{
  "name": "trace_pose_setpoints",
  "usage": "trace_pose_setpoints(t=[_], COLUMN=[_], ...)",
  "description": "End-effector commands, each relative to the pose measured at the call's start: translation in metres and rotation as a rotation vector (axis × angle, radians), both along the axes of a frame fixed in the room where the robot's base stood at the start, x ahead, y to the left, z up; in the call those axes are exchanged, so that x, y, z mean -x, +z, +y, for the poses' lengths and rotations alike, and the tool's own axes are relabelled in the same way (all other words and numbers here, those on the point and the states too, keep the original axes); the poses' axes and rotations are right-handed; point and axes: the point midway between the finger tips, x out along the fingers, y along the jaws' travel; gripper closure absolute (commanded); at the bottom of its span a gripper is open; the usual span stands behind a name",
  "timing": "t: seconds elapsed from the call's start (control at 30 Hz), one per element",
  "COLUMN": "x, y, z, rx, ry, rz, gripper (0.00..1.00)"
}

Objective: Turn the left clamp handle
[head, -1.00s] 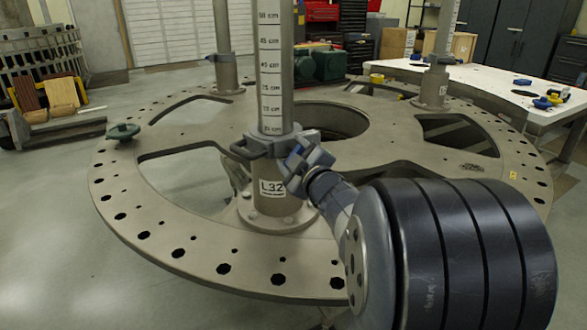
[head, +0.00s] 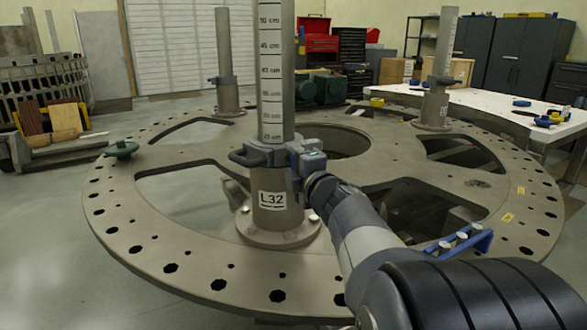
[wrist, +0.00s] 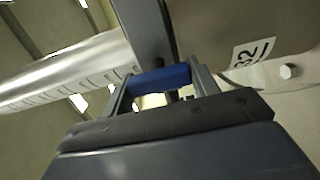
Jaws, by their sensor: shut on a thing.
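A grey clamp (head: 268,150) rings the post just above that socket. A dark loop grip (head: 243,157) sticks out on the clamp's left side. My gripper (head: 306,160) is at the clamp's right side, beside the post. In the wrist view, a blue clamp handle (wrist: 160,79) lies across between the two fingers of my gripper (wrist: 162,88), which is shut on it. My gripper hides most of this handle in the head view.
The round turret plate (head: 225,262) has large cutouts and rim holes. Two more posts with clamps stand at the back left (head: 224,60) and right (head: 440,70). A white table (head: 480,98) with tools stands at right.

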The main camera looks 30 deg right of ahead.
Motion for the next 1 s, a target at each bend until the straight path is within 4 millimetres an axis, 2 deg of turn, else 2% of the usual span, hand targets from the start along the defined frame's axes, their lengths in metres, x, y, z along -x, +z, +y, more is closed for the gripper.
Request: trace_pose_setpoints(t=[0.5,0.53,0.8,1.0], x=[0.0000,0.0000,0.0000,0.0002], y=[-0.0007,-0.0007,-0.0005,-0.0003], z=[0.0003,0.0003,0.0002,0.0001], rx=[0.022,0.022,0.020,0.019], ry=[0.001,0.001,0.001,0.000], rz=[0.002,0.002,0.002,0.001], gripper=[0.66,0.43,0.22,0.22])
